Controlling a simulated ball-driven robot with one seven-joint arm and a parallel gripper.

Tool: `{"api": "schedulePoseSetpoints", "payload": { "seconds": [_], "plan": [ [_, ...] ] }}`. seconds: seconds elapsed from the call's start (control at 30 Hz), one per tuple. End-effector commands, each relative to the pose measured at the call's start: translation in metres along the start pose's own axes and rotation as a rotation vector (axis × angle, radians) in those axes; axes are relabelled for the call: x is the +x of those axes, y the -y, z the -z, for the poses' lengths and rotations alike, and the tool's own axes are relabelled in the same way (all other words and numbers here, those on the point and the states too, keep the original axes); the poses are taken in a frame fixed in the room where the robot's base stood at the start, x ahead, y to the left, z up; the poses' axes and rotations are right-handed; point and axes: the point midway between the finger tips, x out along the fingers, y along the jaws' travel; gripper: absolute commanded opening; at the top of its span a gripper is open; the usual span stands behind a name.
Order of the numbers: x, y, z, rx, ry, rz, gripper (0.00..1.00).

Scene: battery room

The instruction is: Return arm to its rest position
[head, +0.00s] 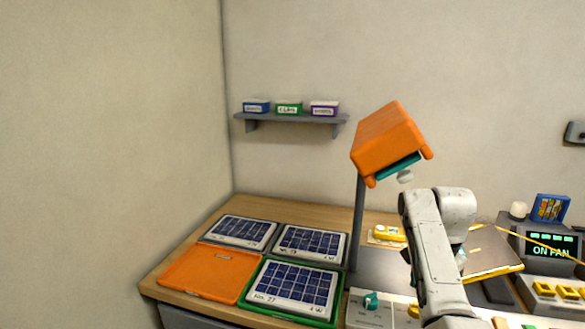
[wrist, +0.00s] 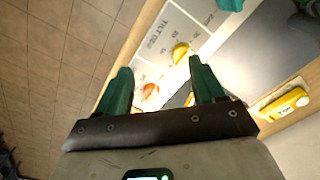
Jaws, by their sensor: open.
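My arm (head: 430,245) is grey and rises at the right of the head view, in front of the bench. My gripper (wrist: 158,84) shows in the wrist view with two green fingers spread apart and nothing held between them. It is over the front edge of the bench, above a pale control panel (wrist: 170,38) marked "TILT". A yellow knob (wrist: 181,53) and an orange knob (wrist: 150,90) show beyond and between the fingers. In the head view I cannot clearly make out the fingers.
An orange lamp-like hood (head: 388,140) on a grey post stands beside my arm. Solar panels (head: 294,287) and an empty orange tray (head: 207,272) lie on the left of the bench (head: 160,283). A console reading "ON PAN" (head: 552,252) stands right. A shelf (head: 290,118) holds small boxes.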

Motion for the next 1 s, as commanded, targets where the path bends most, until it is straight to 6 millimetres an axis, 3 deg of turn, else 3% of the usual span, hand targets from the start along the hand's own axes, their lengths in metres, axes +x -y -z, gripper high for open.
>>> {"api": "schedulePoseSetpoints", "payload": {
  "seconds": [0.37, 0.57, 0.87, 1.0],
  "plan": [
    [0.020, -0.009, -0.003, -0.032, -0.005, -0.001, 0.69],
    [0.041, -0.021, -0.007, -0.068, -0.011, -0.002, 0.69],
    [0.094, -0.055, -0.023, -0.171, -0.026, -0.004, 0.69],
    [0.131, -0.088, -0.040, -0.258, -0.039, -0.007, 0.69]
  ]
}}
